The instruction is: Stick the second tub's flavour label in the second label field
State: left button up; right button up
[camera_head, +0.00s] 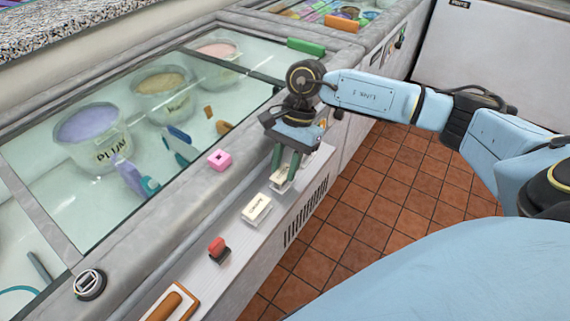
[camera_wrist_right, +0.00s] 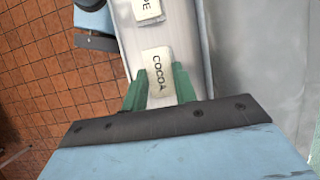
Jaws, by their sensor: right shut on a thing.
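My right gripper (camera_head: 285,172) is shut on a white label block marked COCOA (camera_wrist_right: 158,78), low at the front ledge. I cannot tell whether the block still touches the ledge. A second white label block (camera_head: 257,208) lies nearer on the ledge; in the wrist view its visible letters end in "PE" (camera_wrist_right: 146,10). Under the freezer glass stand a purple tub (camera_head: 92,127) with dark lettering, a tan second tub (camera_head: 163,92) with small, unreadable dark marking, and a pinkish tub (camera_head: 216,56). I cannot clearly pick out the second label field. My left gripper is out of view.
The narrow ledge (camera_head: 236,245) also holds a red-topped stamp-like item (camera_head: 218,248) and a brown-handled tool (camera_head: 172,305). A pink block (camera_head: 220,160) and a green block (camera_head: 306,46) sit on the freezer's frame. Tiled floor lies right of the ledge.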

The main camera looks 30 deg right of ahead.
aim_at(285, 170)
jog(key=shift+r+p, duration=0.95)
jog(key=shift+r, duration=0.9)
jog(key=shift+r, duration=0.15)
